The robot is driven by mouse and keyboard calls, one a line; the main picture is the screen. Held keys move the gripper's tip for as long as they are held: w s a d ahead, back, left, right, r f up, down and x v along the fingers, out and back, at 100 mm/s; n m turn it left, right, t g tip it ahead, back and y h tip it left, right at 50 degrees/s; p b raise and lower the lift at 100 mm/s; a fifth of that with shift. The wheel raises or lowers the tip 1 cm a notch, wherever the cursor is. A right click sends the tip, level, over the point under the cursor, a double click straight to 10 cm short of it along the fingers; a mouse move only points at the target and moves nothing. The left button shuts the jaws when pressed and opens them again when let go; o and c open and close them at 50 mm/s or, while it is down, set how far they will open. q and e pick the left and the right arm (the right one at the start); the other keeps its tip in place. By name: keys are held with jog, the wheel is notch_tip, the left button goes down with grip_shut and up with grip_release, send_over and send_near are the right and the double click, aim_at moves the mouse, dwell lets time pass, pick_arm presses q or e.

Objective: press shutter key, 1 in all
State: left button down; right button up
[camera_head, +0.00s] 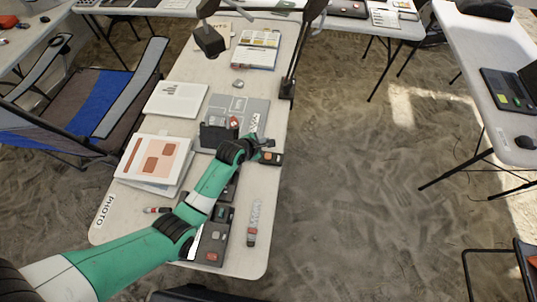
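A dark grey key box (222,246) lies near the front end of the long table, partly behind my green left arm. A red-orange key (211,257) shows on its near end; I cannot read any label. My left gripper (264,146) is over the table's right edge, beyond the key box and apart from it. A small dark piece with an orange patch (271,158) is at the gripper; I cannot tell whether it is held or part of the gripper. The finger opening is too small to judge. My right gripper is not in view.
A grey board (258,106) with small pieces lies beyond the gripper. A dark stand (287,88) rises at the table's right edge. Papers (137,158) lie left. A scale strip (255,215) lies right of the key box. Sandy floor (350,200) is open at right.

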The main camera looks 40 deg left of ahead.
pick_arm(q)
jog(key=b, duration=0.8)
send_over(266, 158)
notch_tip(266, 158, down, 8)
jog(key=shift+a+r, duration=0.1)
jog(key=shift+r, duration=0.05)
jog(key=shift+f, duration=0.5)
dwell(1.0)
jog(key=shift+f+b, duration=0.3)
jog(key=shift+f, duration=0.1)
jog(key=shift+f+b, duration=0.35)
jog(key=shift+f, duration=0.15)
dwell(0.5)
jog(key=shift+r+p, duration=0.9)
jog(key=shift+p, duration=0.1)
jog(key=shift+r, duration=0.1)
